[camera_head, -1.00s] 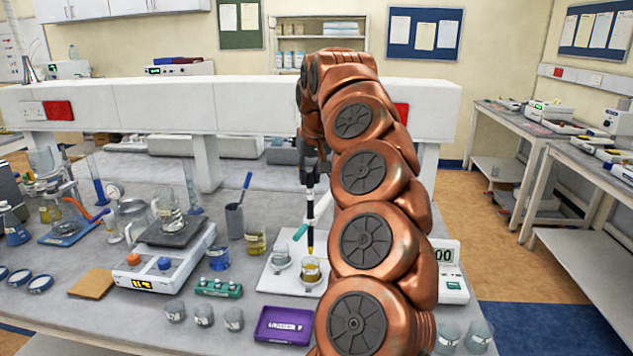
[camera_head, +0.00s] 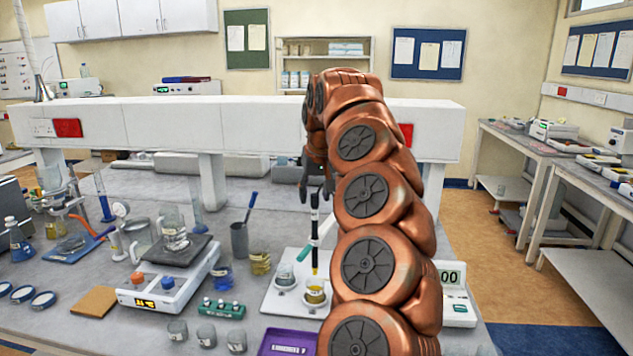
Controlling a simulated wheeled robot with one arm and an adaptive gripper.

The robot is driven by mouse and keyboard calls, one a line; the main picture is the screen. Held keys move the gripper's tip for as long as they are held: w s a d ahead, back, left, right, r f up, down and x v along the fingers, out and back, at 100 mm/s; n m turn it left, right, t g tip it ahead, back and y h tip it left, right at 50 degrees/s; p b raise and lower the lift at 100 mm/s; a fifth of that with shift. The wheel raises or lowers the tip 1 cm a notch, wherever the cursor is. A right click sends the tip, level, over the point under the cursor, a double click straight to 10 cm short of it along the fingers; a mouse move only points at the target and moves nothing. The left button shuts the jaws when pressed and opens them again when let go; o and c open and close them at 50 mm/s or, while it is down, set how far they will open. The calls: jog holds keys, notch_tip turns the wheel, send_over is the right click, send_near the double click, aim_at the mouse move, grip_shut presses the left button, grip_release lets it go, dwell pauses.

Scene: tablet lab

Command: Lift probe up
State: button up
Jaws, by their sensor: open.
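My gripper (camera_head: 315,192) is open and points down at the probe's top. Its fingers are on either side of or just above the top; I cannot tell whether they touch it. My copper arm hides the area to the right.
A meter with a display (camera_head: 453,285) stands right of my arm. A second beaker (camera_head: 284,276), a green tube rack (camera_head: 222,308) and a purple tray (camera_head: 288,343) are near. The white shelf (camera_head: 240,124) runs behind.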

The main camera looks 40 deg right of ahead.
jog(key=v, duration=1.1)
jog(key=shift+r, duration=0.25)
jog(key=shift+s+r, duration=0.15)
dwell(0.4)
jog(key=shift+a, duration=0.15)
dwell(0.9)
jog(key=s+a+f+n+g+y, duration=0.1)
jog(key=s+a+f+n, duration=0.1)
jog(key=a+f, duration=0.35)
jog(key=s+a+f+n+g, duration=0.1)
jog(key=s+a+f, duration=0.2)
jog(key=a, duration=0.6)
jog(key=s+a+f+n+g+y, duration=0.1)
jog(key=s+a+f+n, duration=0.1)
jog(key=a+f, duration=0.45)
jog(key=s+a+f+g, duration=0.1)
jog(key=s+a+f, duration=0.4)
jog(key=s+f, duration=0.3)
jog(key=s+a+f+g, duration=0.1)
jog(key=s+a+f, duration=0.4)
jog(key=s, duration=0.9)
notch_tip(320, 180, down, 3)
jog(key=shift+f+g, duration=0.15)
jog(key=shift+g, duration=0.25)
